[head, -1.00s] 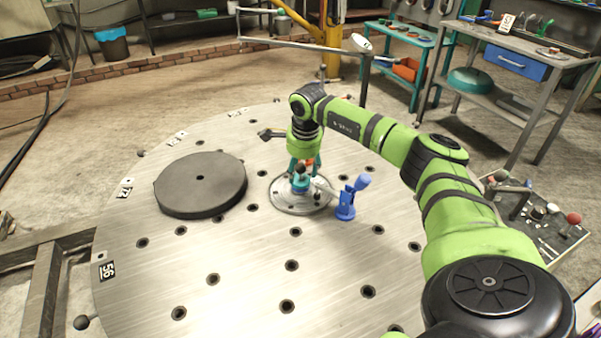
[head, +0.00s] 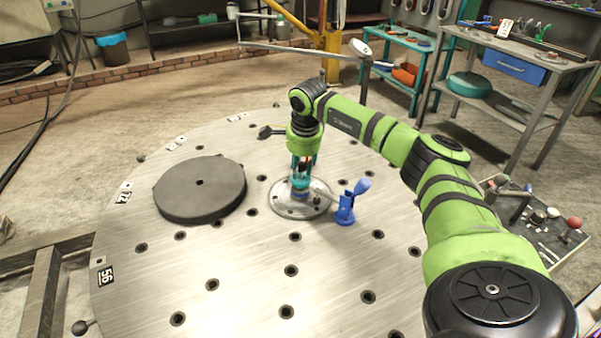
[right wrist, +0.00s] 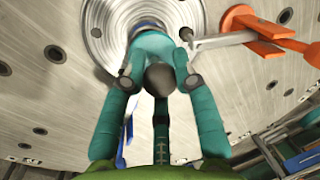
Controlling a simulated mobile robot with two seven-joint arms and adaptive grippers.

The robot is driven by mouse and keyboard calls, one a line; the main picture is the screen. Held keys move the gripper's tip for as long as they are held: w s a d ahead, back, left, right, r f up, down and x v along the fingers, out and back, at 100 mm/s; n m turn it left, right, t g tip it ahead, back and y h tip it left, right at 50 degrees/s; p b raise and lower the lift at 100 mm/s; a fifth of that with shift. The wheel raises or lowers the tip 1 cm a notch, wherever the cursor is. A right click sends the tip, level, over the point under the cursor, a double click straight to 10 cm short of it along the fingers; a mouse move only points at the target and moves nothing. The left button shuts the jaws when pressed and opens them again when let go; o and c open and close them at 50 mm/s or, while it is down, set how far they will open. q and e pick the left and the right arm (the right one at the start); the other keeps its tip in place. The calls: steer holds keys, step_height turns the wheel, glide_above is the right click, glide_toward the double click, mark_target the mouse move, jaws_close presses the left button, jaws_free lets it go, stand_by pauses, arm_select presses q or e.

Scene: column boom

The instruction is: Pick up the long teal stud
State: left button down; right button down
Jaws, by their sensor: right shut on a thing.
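The long teal stud (head: 300,183) stands on a round metal flange plate (head: 286,205) on the big table. It also shows in the right wrist view (right wrist: 152,45), over the ringed plate. My right gripper (head: 302,175) comes down on it from above and is shut on it. In the right wrist view, the teal fingers of this gripper (right wrist: 156,64) close on the stud from both sides. The fingers and stud have a similar colour, so their exact contact is hard to see in the head view. My left gripper is not in view.
A blue clamp (head: 345,207) stands just right of the flange plate. A dark grey disc (head: 200,188) lies left on the round table (head: 240,250). The table's front is clear.

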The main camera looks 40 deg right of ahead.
step_height(320, 180, up, 16)
stand_by(0.4)
